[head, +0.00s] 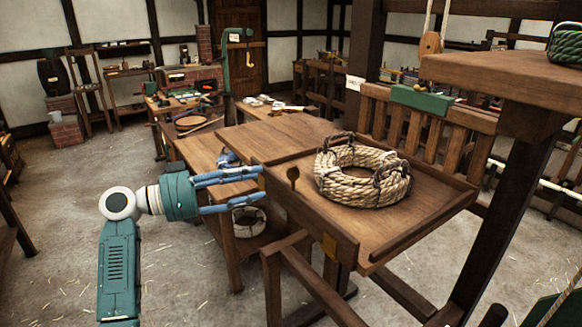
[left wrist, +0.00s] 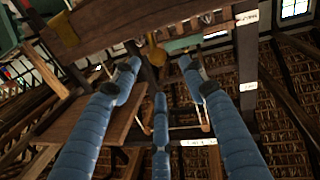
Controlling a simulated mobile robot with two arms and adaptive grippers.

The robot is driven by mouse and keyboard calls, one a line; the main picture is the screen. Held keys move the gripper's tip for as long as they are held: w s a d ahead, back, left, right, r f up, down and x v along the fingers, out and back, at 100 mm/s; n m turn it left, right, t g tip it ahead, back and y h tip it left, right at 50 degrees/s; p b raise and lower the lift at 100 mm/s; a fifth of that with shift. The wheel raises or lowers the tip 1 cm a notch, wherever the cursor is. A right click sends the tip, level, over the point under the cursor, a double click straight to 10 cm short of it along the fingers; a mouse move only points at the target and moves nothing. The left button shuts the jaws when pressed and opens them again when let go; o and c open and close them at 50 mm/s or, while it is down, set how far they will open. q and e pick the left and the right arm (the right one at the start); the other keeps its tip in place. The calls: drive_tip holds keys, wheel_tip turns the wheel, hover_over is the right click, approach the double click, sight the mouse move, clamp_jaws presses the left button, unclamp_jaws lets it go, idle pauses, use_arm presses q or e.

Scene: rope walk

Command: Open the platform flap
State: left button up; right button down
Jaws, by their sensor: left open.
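The wooden platform (head: 432,203) stands in the middle right of the head view, with a thick rope coil (head: 362,175) on it. I cannot tell for sure which board is the flap. My left gripper (head: 262,187) is open and empty, just left of the board and knob. In the left wrist view its blue fingers (left wrist: 160,85) are spread, with a brassy piece (left wrist: 155,52) beyond them.
A slatted rail (head: 410,125) closes the platform's far side. A post and upper shelf (head: 520,85) stand at right. A lower bench (head: 200,150) is behind my left gripper. Open floor (head: 60,215) lies at left.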

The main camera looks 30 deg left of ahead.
sight(293, 174)
use_arm(q)
drive_tip(key=w+d+p, duration=0.1)
drive_tip(key=w+d+r+p, duration=0.1)
drive_tip(key=w+d, duration=0.1)
drive_tip(key=shift+w+d+p, duration=0.25)
drive_tip(key=shift+w+p, duration=0.05)
drive_tip(key=x, duration=0.1)
drive_tip(key=p+x, duration=0.2)
drive_tip(key=x, duration=0.1)
drive_tip(key=shift+w+a+f, duration=0.15)
drive_tip(key=shift+w+f, duration=0.05)
drive_tip(key=shift+f, duration=0.1)
drive_tip(key=shift+w+d+f, duration=0.1)
drive_tip(key=shift+w+d, duration=0.25)
drive_tip(key=shift+w, duration=0.15)
drive_tip(key=shift+w+d+f, duration=0.1)
drive_tip(key=c, duration=0.9)
clamp_jaws()
use_arm(e)
drive_tip(key=r, duration=0.1)
drive_tip(key=d+r, duration=0.1)
drive_tip(key=r, duration=0.1)
drive_tip(key=d+r, duration=0.1)
drive_tip(key=r, duration=0.1)
drive_tip(key=shift+r, duration=0.2)
